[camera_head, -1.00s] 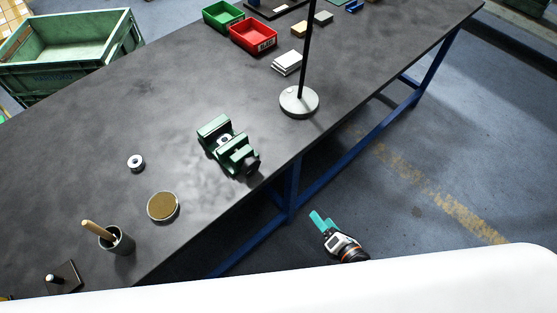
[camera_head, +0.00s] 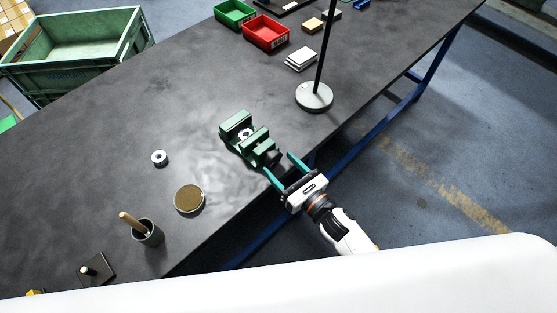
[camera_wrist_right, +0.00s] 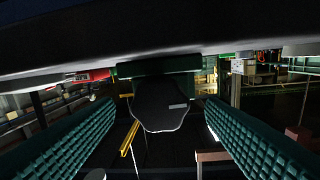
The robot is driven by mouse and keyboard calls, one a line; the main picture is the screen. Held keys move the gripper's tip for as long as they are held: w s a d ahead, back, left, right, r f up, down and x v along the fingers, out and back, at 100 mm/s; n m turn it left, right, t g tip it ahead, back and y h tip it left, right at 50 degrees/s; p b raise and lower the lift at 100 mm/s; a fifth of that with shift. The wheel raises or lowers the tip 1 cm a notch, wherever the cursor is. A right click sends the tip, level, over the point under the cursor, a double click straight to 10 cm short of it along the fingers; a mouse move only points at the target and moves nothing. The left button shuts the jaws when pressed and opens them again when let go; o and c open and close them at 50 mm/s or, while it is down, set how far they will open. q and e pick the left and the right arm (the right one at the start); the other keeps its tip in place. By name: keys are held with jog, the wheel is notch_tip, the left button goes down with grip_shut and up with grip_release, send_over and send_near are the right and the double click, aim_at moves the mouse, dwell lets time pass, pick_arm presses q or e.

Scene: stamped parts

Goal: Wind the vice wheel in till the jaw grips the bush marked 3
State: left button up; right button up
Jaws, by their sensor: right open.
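The green vice (camera_head: 238,126) stands on the dark bench near its front edge. A light ring-shaped bush (camera_head: 245,134) sits between its jaws; I cannot read any mark on it or tell whether the jaw touches it. The dark vice wheel (camera_head: 273,157) is on the vice's front end, facing my right gripper (camera_head: 279,164). That gripper is open, its teal fingers at either side of the wheel. In the right wrist view a dark rounded shape (camera_wrist_right: 162,105), seemingly the wheel, shows between the ribbed finger pads, apart from both. My left gripper is not in view.
A second bush (camera_head: 159,158) lies loose on the bench (camera_head: 120,190). A round brown-topped disc (camera_head: 189,199), a cup with a wooden handle (camera_head: 149,234) and a lamp-like stand (camera_head: 314,97) are around the vice. Red (camera_head: 267,33) and green (camera_head: 234,13) bins stand at the back.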

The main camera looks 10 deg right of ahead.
jog(key=shift+x, duration=0.95)
jog(key=c, duration=1)
jog(key=shift+o, duration=0.2)
jog(key=shift+m, duration=0.3)
jog(key=shift+m+p, duration=0.35)
jog(key=shift+m, duration=0.85)
jog(key=shift+m+p, duration=0.4)
jog(key=shift+m, duration=1.4)
